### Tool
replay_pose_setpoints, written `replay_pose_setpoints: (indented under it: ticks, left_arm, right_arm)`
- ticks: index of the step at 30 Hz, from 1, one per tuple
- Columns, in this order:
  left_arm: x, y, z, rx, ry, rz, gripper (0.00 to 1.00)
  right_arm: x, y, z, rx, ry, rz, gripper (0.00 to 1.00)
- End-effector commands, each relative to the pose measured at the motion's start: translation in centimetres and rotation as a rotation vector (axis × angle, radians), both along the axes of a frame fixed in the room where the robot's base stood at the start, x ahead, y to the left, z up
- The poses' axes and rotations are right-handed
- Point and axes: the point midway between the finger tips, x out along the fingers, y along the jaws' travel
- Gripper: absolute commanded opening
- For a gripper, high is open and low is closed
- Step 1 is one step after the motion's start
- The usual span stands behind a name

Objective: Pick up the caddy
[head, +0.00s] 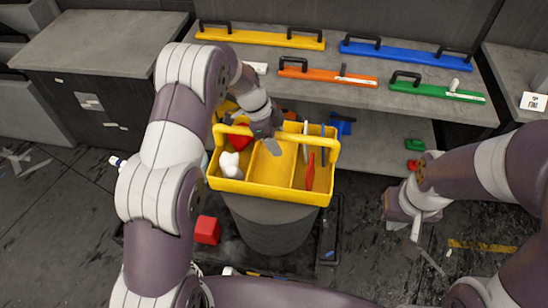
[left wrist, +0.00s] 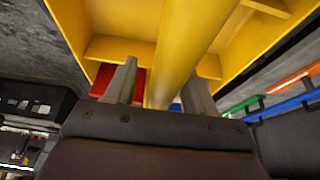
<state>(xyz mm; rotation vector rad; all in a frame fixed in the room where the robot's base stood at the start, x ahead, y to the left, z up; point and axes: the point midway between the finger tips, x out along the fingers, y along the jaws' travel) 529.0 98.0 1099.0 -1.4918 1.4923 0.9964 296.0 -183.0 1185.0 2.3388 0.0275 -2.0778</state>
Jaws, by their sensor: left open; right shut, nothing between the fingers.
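The yellow caddy (head: 268,191) stands upright on a round grey stand (head: 272,228) in the middle of the head view. It holds a white bottle (head: 230,165), a red-handled tool (head: 310,172) and other tools. My left gripper (head: 268,143) is over the caddy at its handle bar. In the left wrist view its two open fingers (left wrist: 160,88) lie on either side of the yellow handle bar (left wrist: 188,40), with gaps visible. My arm hides part of the caddy's left side. My right gripper (head: 416,232) is shut and empty, low at the right, apart from the caddy.
A grey bench (head: 400,115) behind bears yellow (head: 262,38), blue (head: 404,51), orange (head: 327,75) and green (head: 437,91) bars with black handles. A grey cabinet (head: 100,42) stands at the left. A red block (head: 207,230) lies low beside the stand.

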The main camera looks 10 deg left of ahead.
Motion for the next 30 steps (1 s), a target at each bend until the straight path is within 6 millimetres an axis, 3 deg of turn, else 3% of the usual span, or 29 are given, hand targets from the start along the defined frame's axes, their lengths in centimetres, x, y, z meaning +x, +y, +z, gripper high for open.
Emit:
replay_pose_setpoints:
  ticks: [18, 23, 30]
  left_arm:
    - [-0.01, 0.0, -0.21, 0.0, 0.0, 0.0, 0.54]
    - [-0.01, 0.0, -0.22, 0.0, 0.001, 0.0, 0.02]
    - [-0.02, -0.01, -0.22, 0.0, 0.001, 0.0, 0.0]
  right_arm:
    - [0.01, 0.0, -0.55, 0.0, 0.0, 0.0, 0.0]
    - [0.0, 0.0, -0.55, 0.0, 0.0, 0.0, 0.0]
    - [0.01, 0.0, -0.55, 0.0, 0.0, 0.0, 0.0]
